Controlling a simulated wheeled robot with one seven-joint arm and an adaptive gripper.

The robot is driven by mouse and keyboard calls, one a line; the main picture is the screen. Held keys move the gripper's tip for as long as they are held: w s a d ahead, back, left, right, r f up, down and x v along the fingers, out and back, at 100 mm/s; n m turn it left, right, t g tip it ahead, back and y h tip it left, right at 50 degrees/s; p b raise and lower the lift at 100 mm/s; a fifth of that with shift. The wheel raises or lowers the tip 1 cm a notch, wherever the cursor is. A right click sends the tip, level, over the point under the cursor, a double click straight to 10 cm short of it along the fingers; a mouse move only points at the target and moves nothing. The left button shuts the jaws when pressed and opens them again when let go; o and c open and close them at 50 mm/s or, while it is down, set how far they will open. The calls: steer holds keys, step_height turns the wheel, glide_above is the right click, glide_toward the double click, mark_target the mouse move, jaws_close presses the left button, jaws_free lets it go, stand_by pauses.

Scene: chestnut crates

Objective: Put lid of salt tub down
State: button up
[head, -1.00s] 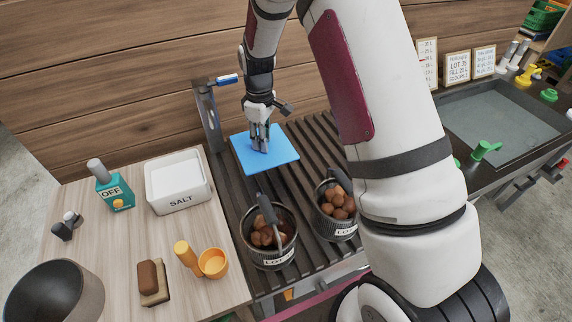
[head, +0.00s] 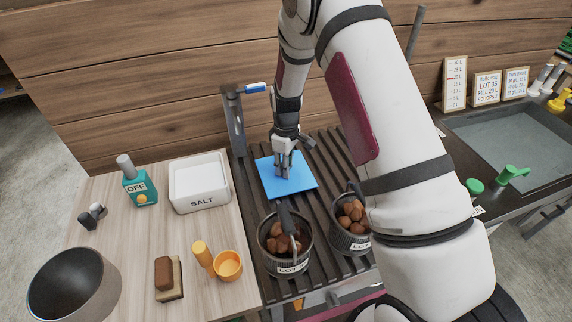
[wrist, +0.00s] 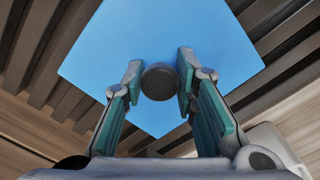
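The lid of the salt tub is a flat blue square (head: 304,181) with a round dark grey knob (wrist: 160,82). It is level at the slatted rack; I cannot tell whether it rests on the slats or hovers just above them. My gripper (head: 284,172) points down at the middle of the lid. The white salt tub (head: 202,203) stands uncovered on the wooden table to the left of the rack.
Two buckets of chestnuts (head: 286,270) (head: 350,241) stand on the dark slatted rack (head: 329,155) in front of the lid. A post with a blue handle (head: 236,125) rises behind it. An orange scoop (head: 228,266), brush (head: 168,277), teal switch box (head: 139,189) and dark bowl (head: 75,285) occupy the table.

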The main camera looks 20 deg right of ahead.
steer(key=o, duration=0.4)
steer(key=shift+c, duration=0.2)
steer(key=shift+r, duration=0.1)
steer(key=s+r+m+t+b, duration=0.1)
steer(key=s+r, duration=0.2)
steer(key=r, duration=0.8)
steer(key=s+r+m, duration=0.1)
steer(key=s+r, duration=0.1)
steer(key=r, duration=0.9)
steer(key=s+r+m+t, duration=0.1)
steer(key=s+r+m, duration=0.1)
steer(key=s+r, duration=0.5)
steer(key=s+r+m+t, duration=0.1)
steer(key=s+r+m, duration=0.1)
steer(key=s+r, duration=0.5)
steer(key=s+f+m+t, duration=0.1)
steer(key=s+f+m, duration=0.1)
steer(key=s, duration=1)
steer(key=shift+s+d+f+m+t, duration=0.15)
steer(key=shift+s+m+t, duration=0.15)
steer(key=shift+m+t, duration=0.15)
